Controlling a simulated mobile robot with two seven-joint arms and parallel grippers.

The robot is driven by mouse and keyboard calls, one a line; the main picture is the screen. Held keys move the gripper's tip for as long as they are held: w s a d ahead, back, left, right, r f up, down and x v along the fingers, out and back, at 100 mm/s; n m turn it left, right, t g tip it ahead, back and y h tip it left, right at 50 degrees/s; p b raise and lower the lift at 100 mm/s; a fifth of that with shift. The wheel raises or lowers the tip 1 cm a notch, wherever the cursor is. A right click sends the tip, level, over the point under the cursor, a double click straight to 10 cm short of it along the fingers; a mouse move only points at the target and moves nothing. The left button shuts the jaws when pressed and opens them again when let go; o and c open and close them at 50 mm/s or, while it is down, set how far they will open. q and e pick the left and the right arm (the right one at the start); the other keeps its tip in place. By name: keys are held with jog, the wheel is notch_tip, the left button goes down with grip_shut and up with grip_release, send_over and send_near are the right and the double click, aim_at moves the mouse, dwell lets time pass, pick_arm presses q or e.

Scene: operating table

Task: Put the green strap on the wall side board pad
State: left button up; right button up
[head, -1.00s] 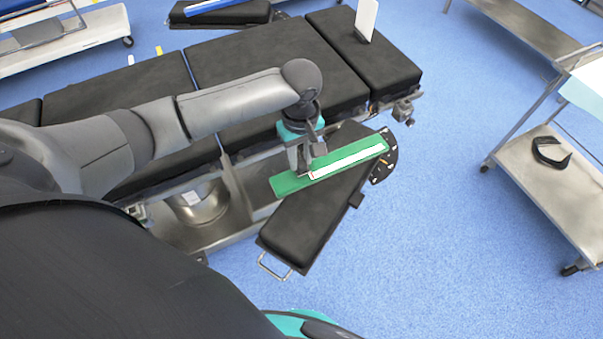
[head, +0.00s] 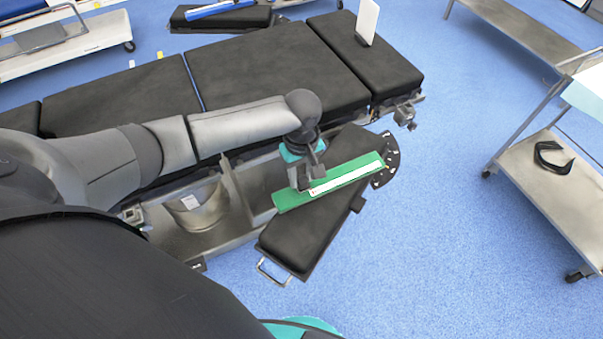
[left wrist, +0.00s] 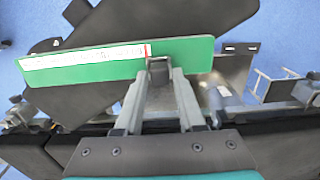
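The green strap (head: 295,200), with a white band along it, is held by my left gripper (head: 303,186) over the near angled black board pad (head: 305,228). Its left end sticks out past the pad's edge, and its right end is near the dark rounded plate at the pad's end. Whether it touches the pad I cannot tell. In the left wrist view the strap (left wrist: 185,58) lies across the fingertips (left wrist: 159,74), which close on its edge. On the table's far side is another black board pad (head: 240,18) with a blue strap (head: 215,8). My right gripper is out of view.
The black padded operating table (head: 275,68) runs diagonally behind my left arm, with a white upright panel (head: 367,20) at its right end. A metal trolley (head: 560,190) holding a black curved item (head: 553,157) stands right. Blue floor between is clear.

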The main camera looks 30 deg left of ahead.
pick_arm(q)
jog(key=shift+o, duration=1.2)
notch_tip(320, 180, up, 12)
jog(key=p, duration=0.3)
jog(key=shift+r, duration=0.2)
